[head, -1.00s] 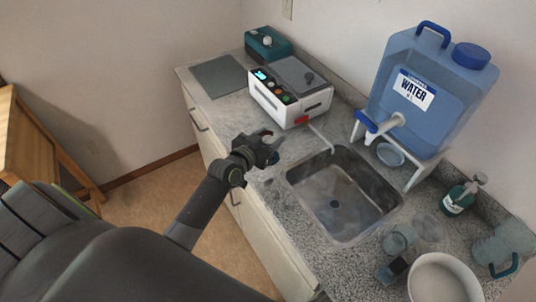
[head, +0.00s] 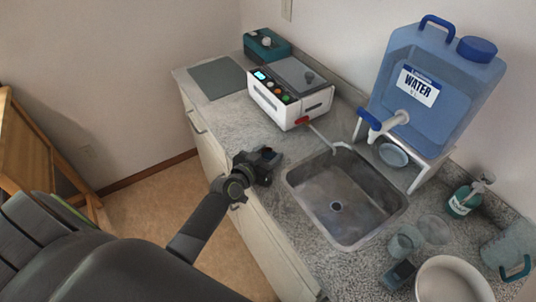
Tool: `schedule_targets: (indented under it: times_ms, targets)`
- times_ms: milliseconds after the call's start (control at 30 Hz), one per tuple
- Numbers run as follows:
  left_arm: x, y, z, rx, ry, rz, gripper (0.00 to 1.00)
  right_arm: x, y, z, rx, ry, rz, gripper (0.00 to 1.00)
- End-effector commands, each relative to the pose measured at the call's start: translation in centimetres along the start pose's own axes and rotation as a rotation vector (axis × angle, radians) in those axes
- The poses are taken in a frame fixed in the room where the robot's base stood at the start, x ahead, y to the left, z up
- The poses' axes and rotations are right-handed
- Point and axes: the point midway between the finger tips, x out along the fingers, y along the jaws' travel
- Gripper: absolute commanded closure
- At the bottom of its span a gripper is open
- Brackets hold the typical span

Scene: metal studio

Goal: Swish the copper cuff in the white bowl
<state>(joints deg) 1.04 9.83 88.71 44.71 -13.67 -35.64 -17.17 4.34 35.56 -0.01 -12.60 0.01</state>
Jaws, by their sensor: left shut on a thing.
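The white bowl (head: 424,286) stands on the counter at the bottom right of the head view, cut off by the lower edge. My left gripper (head: 268,155) is over the counter's front edge, left of the sink and well away from the bowl. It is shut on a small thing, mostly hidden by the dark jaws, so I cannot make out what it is. I cannot pick out the copper cuff anywhere in view. My right gripper does not show.
The steel sink (head: 318,200) lies between my left gripper and the bowl. A blue water container (head: 440,85) stands behind it. A grey cup (head: 399,274), glassware and a green bottle (head: 463,201) are near the bowl. A white device (head: 290,105) stands behind the gripper.

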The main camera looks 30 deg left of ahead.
Motion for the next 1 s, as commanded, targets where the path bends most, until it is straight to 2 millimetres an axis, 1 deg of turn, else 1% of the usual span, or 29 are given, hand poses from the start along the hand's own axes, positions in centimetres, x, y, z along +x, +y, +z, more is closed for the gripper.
schedule_targets:
  times_ms: [33, 167, 200, 467, 600, 700, 867, 967, 1000]
  targets:
    - [0.0, 0.0, 0.1, 0.0, 0.0, 0.0, 0.49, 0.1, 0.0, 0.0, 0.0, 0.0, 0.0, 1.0]
    - [0.0, 0.0, 0.0, 0.001, 0.0, 0.0, 0.32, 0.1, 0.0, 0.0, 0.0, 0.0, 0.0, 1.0]
    - [0.0, 0.0, 0.0, 0.001, 0.0, 0.0, 0.3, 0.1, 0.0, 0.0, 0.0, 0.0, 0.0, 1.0]
    - [0.0, 0.0, 0.0, 0.001, 0.0, 0.0, 0.3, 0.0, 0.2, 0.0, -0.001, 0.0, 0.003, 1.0]
    - [-0.1, 0.0, -0.2, -0.001, -0.001, 0.0, 0.3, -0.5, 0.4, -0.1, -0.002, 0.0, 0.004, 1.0]
    - [-1.4, -0.1, 0.2, 0.003, -0.001, -0.001, 0.3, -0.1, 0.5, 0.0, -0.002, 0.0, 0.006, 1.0]
    - [-4.0, -0.3, 0.1, 0.004, -0.001, -0.001, 0.3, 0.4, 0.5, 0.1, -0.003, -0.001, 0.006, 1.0]
    - [-5.7, -0.6, 0.0, 0.004, -0.001, 0.0, 0.3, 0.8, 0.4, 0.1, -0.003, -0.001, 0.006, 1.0]
    - [-6.6, -0.6, 0.0, 0.003, -0.002, 0.0, 0.3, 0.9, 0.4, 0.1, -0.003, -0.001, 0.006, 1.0]
